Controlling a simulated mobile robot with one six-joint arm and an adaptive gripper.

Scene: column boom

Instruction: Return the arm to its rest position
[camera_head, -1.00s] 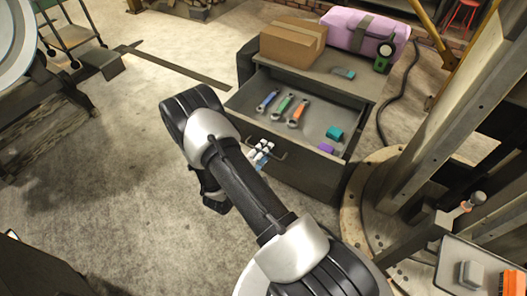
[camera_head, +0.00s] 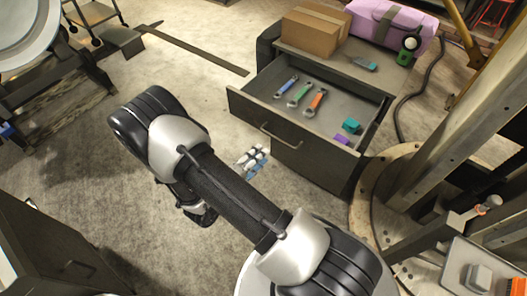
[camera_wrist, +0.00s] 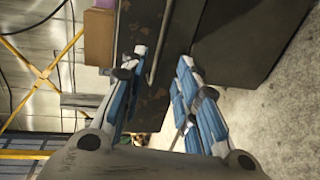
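My arm reaches across the middle of the head view, bent at the elbow. My gripper (camera_head: 253,160) shows past the forearm, over the concrete floor in front of the open drawer (camera_head: 305,152). In the wrist view its two blue-and-white fingers (camera_wrist: 163,62) stand apart with nothing between them. The dark drawer front and its handle (camera_wrist: 160,45) are beyond the fingertips there. The gripper looks clear of the handle, though the exact distance is hard to judge.
The drawer holds blue, green and orange wrenches (camera_head: 300,93), a teal block (camera_head: 351,126) and a purple block (camera_head: 341,140). A cardboard box (camera_head: 316,30) and purple case (camera_head: 392,22) sit on the cabinet. A dark cabinet (camera_head: 60,245) stands lower left. Open floor lies left.

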